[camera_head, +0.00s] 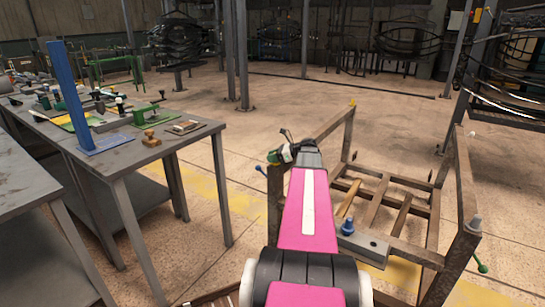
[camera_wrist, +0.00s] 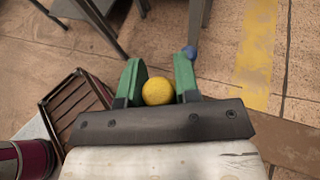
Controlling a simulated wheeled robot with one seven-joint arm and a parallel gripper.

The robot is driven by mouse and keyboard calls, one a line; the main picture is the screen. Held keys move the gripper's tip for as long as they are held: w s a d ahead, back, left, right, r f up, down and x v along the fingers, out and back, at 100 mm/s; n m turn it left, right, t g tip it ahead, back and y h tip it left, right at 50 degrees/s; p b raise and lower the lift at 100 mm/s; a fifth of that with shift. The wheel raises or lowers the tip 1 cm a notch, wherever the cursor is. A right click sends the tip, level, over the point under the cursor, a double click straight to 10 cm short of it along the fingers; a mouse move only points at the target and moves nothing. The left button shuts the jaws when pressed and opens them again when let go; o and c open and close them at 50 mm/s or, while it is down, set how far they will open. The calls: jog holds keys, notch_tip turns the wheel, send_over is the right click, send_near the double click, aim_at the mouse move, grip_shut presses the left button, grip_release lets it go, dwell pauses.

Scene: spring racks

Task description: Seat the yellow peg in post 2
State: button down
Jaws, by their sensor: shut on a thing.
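In the wrist view, the green fingers of my gripper (camera_wrist: 158,76) are shut on the yellow peg (camera_wrist: 158,92). Only its round yellow end shows. In the head view, my gripper (camera_head: 275,156) is beside the left side of the rusty rack (camera_head: 328,126), and the held peg is hidden there. The rack has upright corner posts, including a far one (camera_head: 347,135) with a small yellow tip and a near right one (camera_head: 463,190) with a grey cap. I see no post numbers, so I cannot tell which is post 2.
A blue knob (camera_head: 260,168) is close to my gripper and also shows in the wrist view (camera_wrist: 190,51). Another blue piece (camera_head: 347,227) is on the rack's near side. A grey workbench (camera_head: 150,165) with tools stands left. Open floor lies beyond the rack.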

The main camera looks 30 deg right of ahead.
jog(key=shift+f, duration=0.6)
jog(key=c, duration=0.8)
grip_release()
jog(key=v, duration=1)
jog(key=shift+s+d+r, duration=0.1)
jog(key=shift+s+d, duration=0.15)
jog(key=shift+s, duration=0.05)
jog(key=shift+d, duration=0.1)
